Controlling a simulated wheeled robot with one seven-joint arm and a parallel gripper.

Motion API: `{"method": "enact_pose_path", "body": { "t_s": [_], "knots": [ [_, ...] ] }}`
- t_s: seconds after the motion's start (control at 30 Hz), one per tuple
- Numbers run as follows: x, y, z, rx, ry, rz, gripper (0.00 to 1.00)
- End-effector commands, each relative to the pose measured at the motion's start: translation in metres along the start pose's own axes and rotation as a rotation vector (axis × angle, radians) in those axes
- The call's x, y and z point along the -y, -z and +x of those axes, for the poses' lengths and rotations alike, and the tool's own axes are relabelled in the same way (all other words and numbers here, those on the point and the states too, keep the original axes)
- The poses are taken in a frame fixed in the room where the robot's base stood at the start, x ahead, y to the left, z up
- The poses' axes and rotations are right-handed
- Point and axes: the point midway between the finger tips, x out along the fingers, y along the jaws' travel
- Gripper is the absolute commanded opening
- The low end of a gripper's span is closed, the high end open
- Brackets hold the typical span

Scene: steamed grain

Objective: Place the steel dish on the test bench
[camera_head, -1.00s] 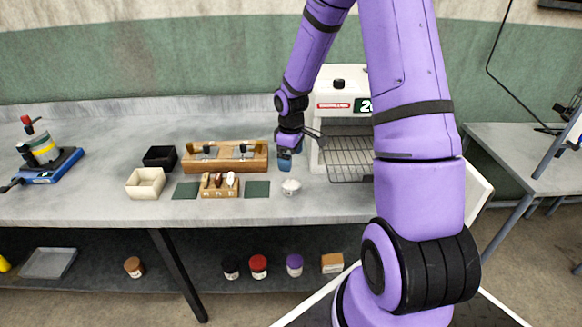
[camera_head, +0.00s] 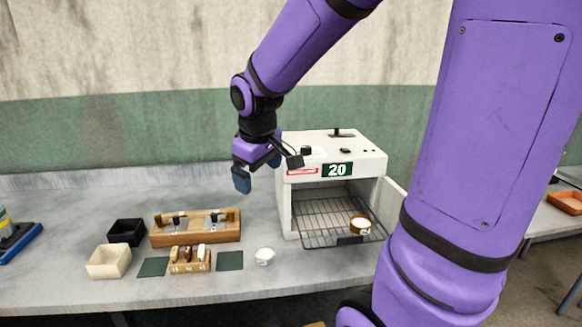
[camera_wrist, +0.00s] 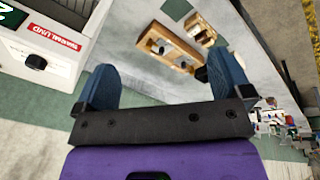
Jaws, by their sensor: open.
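A small round dish (camera_head: 360,224) with a brassy wall and pale top sits on the right part of the oven's wire rack. A small white bowl-like item (camera_head: 264,256) stands on the grey test bench (camera_head: 75,205), left of the oven. I cannot tell for certain which is the steel dish. My gripper (camera_head: 256,171) is open and empty, raised above the bench left of the oven's upper part. Its blue fingers, spread apart, also show in the wrist view (camera_wrist: 165,80).
The white oven (camera_head: 335,152) reads 20; its door (camera_head: 394,196) is open at the right. A wire rack (camera_head: 322,222) extends forward. A wooden rack (camera_head: 196,232), black box (camera_head: 126,232), cream box (camera_head: 109,261), small wooden holder (camera_head: 190,262) and green mats stand left.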

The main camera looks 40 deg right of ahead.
Motion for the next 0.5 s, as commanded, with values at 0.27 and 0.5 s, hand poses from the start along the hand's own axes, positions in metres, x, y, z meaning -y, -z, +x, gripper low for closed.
{"method": "enact_pose_path", "body": {
  "t_s": [0.27, 0.5],
  "knots": [
    [0.034, -0.048, -0.068, -0.115, 0.007, 0.13, 0.97],
    [0.059, -0.094, -0.104, -0.205, 0.055, 0.229, 0.97]
  ]
}}
